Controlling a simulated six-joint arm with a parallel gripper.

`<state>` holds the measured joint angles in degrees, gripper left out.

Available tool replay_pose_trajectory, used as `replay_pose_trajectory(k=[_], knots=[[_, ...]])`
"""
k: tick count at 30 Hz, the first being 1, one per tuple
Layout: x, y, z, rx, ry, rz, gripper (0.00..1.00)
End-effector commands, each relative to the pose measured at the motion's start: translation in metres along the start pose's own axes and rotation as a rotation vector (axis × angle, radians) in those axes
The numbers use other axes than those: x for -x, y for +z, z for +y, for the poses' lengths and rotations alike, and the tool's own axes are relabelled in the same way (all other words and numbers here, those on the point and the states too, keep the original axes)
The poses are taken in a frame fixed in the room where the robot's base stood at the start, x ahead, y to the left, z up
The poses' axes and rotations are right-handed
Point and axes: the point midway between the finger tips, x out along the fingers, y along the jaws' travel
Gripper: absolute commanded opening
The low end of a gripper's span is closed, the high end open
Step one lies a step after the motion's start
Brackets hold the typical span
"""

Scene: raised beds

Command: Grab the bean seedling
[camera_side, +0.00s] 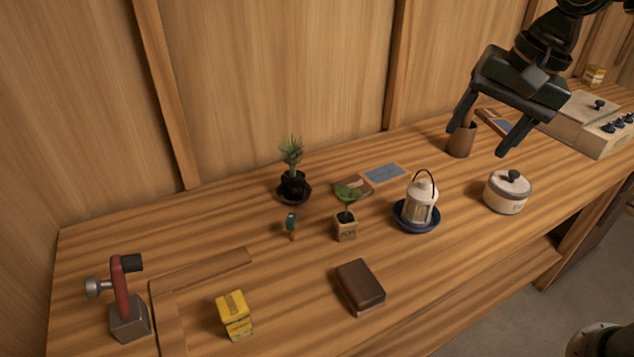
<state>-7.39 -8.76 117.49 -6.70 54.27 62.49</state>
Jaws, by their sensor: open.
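The bean seedling (347,194) has broad green leaves and stands upright in a small light-brown square pot (346,230) near the middle of the wooden table. Some marking shows on the pot's front, too small to read. My gripper (481,140) is open and empty, with its two fingers pointing down. It is high at the upper right, above the table and well to the right of the seedling. Nothing is between its fingers except the view of a brown cup behind them.
A lantern on a blue saucer (402,221) stands just right of the seedling, with a lidded white pot (508,192) farther right. A spiky plant (291,155) stands behind left. A dark brown block (360,287) lies in front. Clear wood lies between these.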

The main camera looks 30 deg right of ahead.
Motion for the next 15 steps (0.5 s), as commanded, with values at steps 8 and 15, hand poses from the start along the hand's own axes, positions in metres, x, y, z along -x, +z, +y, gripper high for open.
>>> replay_pose_trajectory(k=[8,15], knots=[[-0.040,-0.007,-0.053,-0.299,0.058,-0.062,0.64],[-0.083,-0.008,-0.093,-0.562,0.124,-0.094,0.64]])
